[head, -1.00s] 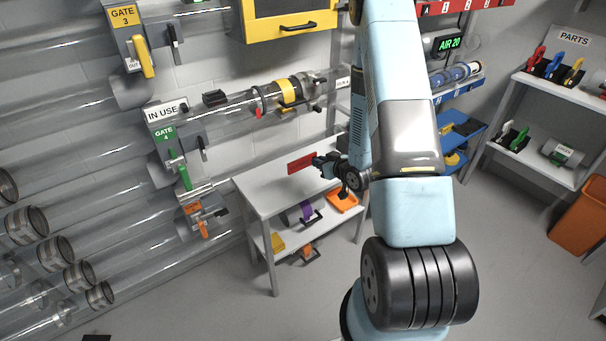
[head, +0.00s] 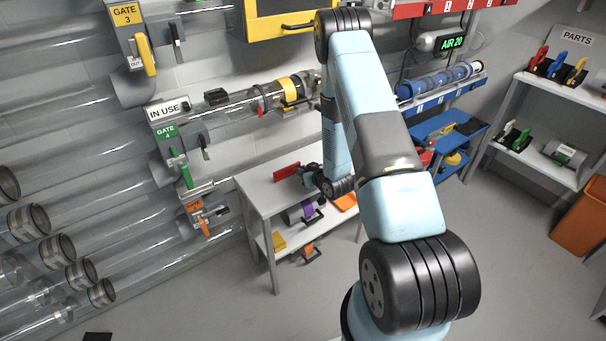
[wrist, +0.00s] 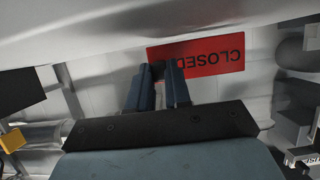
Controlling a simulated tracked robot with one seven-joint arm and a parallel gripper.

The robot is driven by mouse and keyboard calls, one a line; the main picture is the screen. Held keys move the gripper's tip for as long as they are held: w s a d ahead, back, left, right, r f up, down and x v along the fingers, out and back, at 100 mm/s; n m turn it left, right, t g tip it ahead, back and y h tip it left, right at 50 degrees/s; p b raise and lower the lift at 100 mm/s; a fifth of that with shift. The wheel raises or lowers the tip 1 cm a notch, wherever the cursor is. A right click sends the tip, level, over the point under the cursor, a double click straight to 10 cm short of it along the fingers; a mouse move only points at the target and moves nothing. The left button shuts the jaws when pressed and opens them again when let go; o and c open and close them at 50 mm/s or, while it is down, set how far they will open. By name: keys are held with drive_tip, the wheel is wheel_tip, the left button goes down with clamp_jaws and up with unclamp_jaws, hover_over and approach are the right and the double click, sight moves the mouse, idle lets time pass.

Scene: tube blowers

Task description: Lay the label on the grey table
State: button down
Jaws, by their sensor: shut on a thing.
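The label is a red plate (head: 286,172) reading "CLOSED", upside down in the wrist view (wrist: 214,56). My gripper (head: 300,171) is shut on one end of it, and both fingers show in the wrist view (wrist: 164,74). The label stands on edge, not flat, low over the grey table (head: 253,194) near its wall side. A pale surface, likely the table top, crosses the top of the wrist view and meets the label's edge there. I cannot tell whether they touch. My arm hides the table's right part.
The table's left top is bare. Its lower shelf holds a purple-banded tube piece (head: 299,212), a yellow block (head: 278,241) and an orange clamp (head: 309,252). An orange tray (head: 345,201) is at the right. Clear tubes and the green gate 4 (head: 177,160) line the wall.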

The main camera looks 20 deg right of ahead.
drive_tip(key=shift+f, duration=0.5)
drive_tip(key=c, duration=1.1)
unclamp_jaws()
drive_tip(key=shift+o, duration=0.2)
